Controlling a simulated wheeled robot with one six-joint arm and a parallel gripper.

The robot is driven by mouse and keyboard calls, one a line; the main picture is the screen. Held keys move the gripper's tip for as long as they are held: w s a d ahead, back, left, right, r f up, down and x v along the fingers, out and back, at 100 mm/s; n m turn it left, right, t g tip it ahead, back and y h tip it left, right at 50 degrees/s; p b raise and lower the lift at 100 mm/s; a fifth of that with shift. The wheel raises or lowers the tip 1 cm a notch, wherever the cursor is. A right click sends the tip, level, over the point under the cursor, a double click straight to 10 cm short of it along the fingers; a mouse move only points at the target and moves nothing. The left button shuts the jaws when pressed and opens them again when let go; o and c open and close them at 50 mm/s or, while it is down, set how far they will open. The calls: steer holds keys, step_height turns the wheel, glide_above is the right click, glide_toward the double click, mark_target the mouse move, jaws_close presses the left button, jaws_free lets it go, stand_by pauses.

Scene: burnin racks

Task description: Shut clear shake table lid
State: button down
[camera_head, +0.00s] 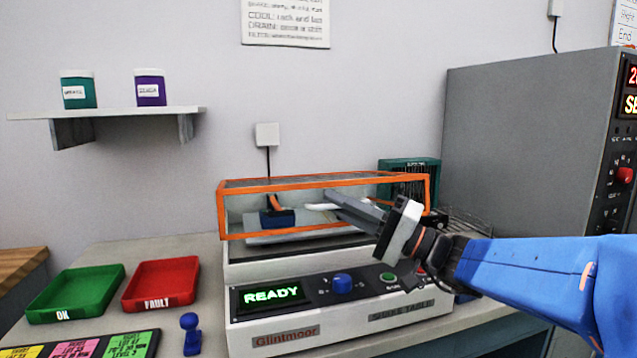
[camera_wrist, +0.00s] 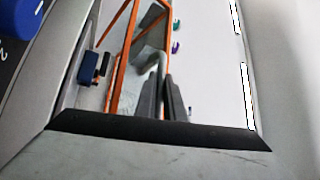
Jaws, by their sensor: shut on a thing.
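The clear shake table lid (camera_head: 325,182), a see-through box with an orange frame, sits over the white shake table (camera_head: 275,325) in the head view. Its front lower edge is low, near the table's upper body; I cannot tell whether it touches. My gripper (camera_head: 333,200) reaches in from the right and is shut on the pale lid handle (camera_head: 318,207) at the lid's front. In the wrist view, the dark fingers of my gripper (camera_wrist: 160,75) close around the grey handle (camera_wrist: 152,62), beside the orange lid frame (camera_wrist: 122,45). A dark blue block (camera_head: 278,219) shows behind the clear front.
A green OK tray (camera_head: 75,312) and a red FAULT tray (camera_head: 160,305) lie left on the bench. A blue stamp-like piece (camera_head: 191,335) stands before them. A teal rack (camera_head: 408,163) is behind the lid; a large grey cabinet (camera_head: 535,140) stands right.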

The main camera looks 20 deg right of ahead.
steer(key=shift+s+f, duration=0.1)
steer(key=shift+f, duration=1.25)
steer(key=c, duration=2.1)
jaws_free()
steer(key=shift+r, duration=0.1)
steer(key=shift+s+d+r, duration=0.1)
steer(key=shift+d, duration=0.1)
steer(key=shift+v, duration=8.55)
steer(key=shift+s, duration=0.15)
